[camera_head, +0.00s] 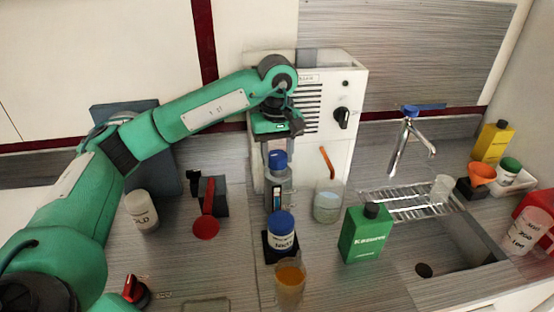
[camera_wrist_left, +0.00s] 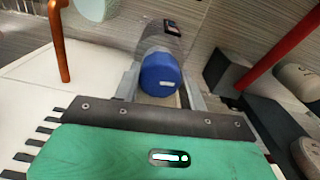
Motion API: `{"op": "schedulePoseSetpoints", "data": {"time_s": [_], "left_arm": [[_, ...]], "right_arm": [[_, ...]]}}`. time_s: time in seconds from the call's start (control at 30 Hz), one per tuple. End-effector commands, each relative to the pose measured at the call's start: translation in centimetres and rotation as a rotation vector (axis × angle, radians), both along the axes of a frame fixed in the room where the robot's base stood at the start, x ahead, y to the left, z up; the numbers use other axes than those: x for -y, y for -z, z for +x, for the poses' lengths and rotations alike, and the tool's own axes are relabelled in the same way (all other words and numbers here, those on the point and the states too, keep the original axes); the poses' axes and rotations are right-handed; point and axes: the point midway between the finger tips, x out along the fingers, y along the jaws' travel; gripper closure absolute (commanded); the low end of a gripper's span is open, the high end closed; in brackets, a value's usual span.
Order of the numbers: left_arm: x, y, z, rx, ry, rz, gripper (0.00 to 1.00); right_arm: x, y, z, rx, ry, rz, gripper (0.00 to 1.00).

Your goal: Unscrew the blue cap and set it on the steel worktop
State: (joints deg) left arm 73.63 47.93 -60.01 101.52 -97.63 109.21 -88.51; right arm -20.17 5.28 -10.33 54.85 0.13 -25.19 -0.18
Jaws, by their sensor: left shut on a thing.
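My left gripper (camera_head: 277,143) reaches down in front of the white machine and is shut on a blue cap (camera_head: 277,160). The wrist view shows the cap (camera_wrist_left: 160,75) between the two grey fingers. Below the cap in the head view is a slim grey bottle (camera_head: 277,195); I cannot tell whether the cap is still attached to it. A second blue cap (camera_head: 281,223) tops a labelled jar (camera_head: 283,244) in front. The steel worktop (camera_head: 170,265) shows bare at the left. My right gripper is not in view.
A beaker of amber liquid (camera_head: 290,281) stands in front of the jar. A clear beaker (camera_head: 327,203) and a green bottle (camera_head: 366,236) stand to the right, beside the sink (camera_head: 424,270). A red-handled tool (camera_head: 206,226) is on the left. The worktop at front left has free room.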

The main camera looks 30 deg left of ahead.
Motion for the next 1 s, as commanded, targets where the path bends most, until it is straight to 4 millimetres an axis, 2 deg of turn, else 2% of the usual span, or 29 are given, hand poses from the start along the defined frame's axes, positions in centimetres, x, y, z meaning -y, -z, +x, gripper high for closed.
{"op": "schedulePoseSetpoints", "data": {"time_s": [0.07, 1.0], "left_arm": [[-0.1, 0.2, 0.0, -0.001, 0.0, 0.001, 0.78], [0.0, -3.9, 0.0, -0.001, 0.001, 0.001, 0.78]], "right_arm": [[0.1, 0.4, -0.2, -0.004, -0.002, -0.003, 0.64], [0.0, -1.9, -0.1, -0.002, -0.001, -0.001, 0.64]]}}
